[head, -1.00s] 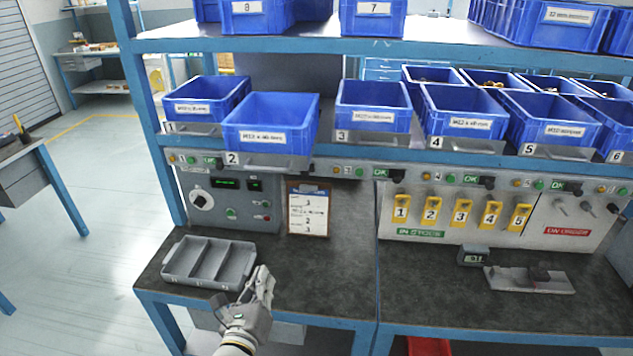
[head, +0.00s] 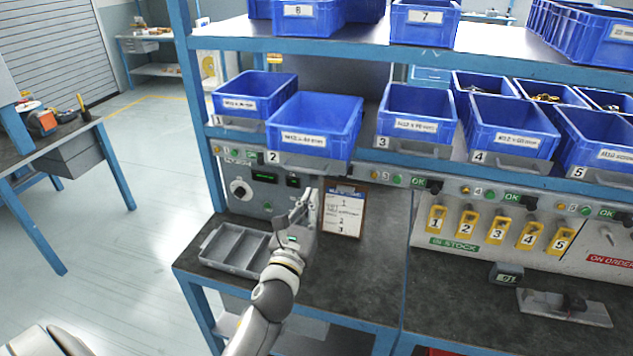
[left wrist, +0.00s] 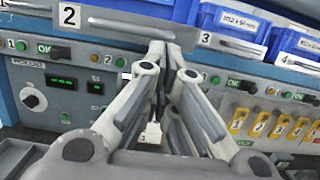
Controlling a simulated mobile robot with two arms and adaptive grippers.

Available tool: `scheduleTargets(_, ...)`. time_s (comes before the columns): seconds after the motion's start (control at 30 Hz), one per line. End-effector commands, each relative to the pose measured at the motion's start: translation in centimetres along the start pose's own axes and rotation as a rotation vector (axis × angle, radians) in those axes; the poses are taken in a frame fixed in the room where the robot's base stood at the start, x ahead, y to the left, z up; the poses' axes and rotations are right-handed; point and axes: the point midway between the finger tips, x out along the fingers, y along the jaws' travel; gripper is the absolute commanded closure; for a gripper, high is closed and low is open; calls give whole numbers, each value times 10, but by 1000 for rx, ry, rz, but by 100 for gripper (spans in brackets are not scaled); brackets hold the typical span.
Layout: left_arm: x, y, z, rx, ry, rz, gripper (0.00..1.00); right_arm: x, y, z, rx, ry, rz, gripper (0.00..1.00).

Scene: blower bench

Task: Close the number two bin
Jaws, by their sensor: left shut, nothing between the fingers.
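The number two bin (head: 314,124) is a blue open-topped bin on a grey tray front marked 2, on the lower shelf. It sticks out forward of its neighbours, bin one (head: 255,92) and bin three (head: 417,112). In the left wrist view the bin's tray front (left wrist: 112,25) with its 2 label crosses the top. My left gripper (head: 306,198) is below the bin and in front of the control panel, fingers pointing up. The fingers (left wrist: 165,48) are shut and empty, their tips near the tray's lower edge; contact cannot be told. My right gripper is out of view.
A clipboard (head: 343,212) stands right beside my left gripper. A grey divided tray (head: 236,249) lies on the bench below. Yellow numbered tags (head: 497,231) hang on the right panel. More blue bins fill the shelf to the right.

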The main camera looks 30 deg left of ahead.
Motion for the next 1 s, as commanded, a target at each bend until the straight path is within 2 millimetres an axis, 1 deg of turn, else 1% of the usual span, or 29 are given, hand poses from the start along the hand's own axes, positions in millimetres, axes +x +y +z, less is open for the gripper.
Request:
scheduleTargets(0.03, 10, 0, 4, -2, -2, 0, 100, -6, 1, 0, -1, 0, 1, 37)
scheduleTargets(0.1, 21, 0, 3, -2, 0, 1, 100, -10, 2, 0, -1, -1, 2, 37)
scheduleTargets(0.3, 40, 0, 2, -1, 0, 1, 100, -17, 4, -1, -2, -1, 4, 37)
scheduleTargets(0.47, 46, 0, 0, -2, 1, -1, 100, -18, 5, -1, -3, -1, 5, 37)
scheduleTargets(0.87, 48, 0, -1, -1, 0, -1, 100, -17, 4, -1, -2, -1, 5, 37)
scheduleTargets(1.0, 57, 0, -3, 1, -1, -1, 100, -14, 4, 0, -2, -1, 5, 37)
